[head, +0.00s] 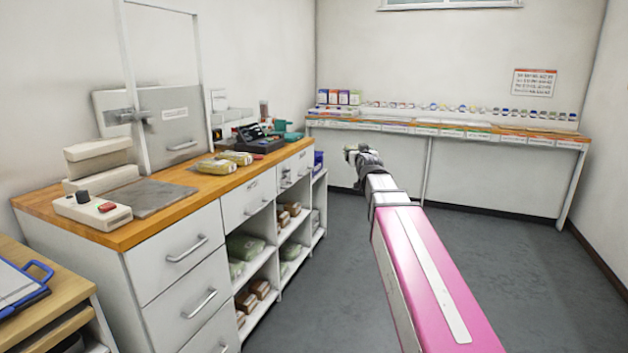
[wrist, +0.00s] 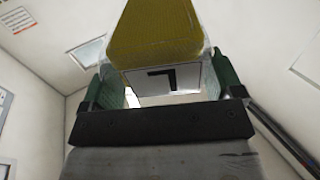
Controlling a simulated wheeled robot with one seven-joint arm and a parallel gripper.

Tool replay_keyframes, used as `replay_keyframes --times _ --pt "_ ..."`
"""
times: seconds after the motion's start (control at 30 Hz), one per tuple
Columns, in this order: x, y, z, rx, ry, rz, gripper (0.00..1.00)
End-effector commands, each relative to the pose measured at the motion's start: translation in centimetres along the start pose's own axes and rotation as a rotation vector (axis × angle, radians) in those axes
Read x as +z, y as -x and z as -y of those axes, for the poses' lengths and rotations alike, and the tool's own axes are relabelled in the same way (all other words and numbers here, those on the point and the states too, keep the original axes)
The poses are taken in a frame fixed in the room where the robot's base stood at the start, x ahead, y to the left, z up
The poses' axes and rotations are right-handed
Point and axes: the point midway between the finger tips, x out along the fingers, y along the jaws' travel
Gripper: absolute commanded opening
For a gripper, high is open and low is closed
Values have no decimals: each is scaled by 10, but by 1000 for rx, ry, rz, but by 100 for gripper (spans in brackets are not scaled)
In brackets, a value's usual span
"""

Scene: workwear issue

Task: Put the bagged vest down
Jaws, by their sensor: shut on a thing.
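The bagged vest (wrist: 160,32) is a yellow packet in clear wrap with a white label marked with a dark L. It fills the top middle of the wrist view. My gripper (wrist: 162,76) is shut on it, with a green finger on each side. In the head view my gripper (head: 351,153) is out over the floor, to the right of the counter and before the back shelf. The packet cannot be made out clearly there.
Packets fill open shelves below. A long back shelf (head: 470,131) holds small items. Floor (head: 320,270) is clear.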

Motion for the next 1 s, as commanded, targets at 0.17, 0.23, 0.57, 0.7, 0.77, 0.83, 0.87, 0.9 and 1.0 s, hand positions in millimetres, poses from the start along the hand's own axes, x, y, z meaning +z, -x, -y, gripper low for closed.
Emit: replay_keyframes --times 0.17,0.23,0.57,0.7,0.77,0.83,0.87,0.9,1.0 --pt "-5 0 -18 35 0 -1 60" --pt "-7 0 -23 43 0 -1 60" --pt "-7 0 -25 47 -1 -1 60" --pt "-7 0 -25 47 -1 -1 60" --pt "-7 0 -25 46 -1 -1 60" --pt "-7 0 -25 46 -1 -1 60" --pt "-7 0 -24 46 -1 -1 60" --pt "-7 0 -24 45 -1 -1 60" --pt "-6 -1 -18 34 -2 0 60"
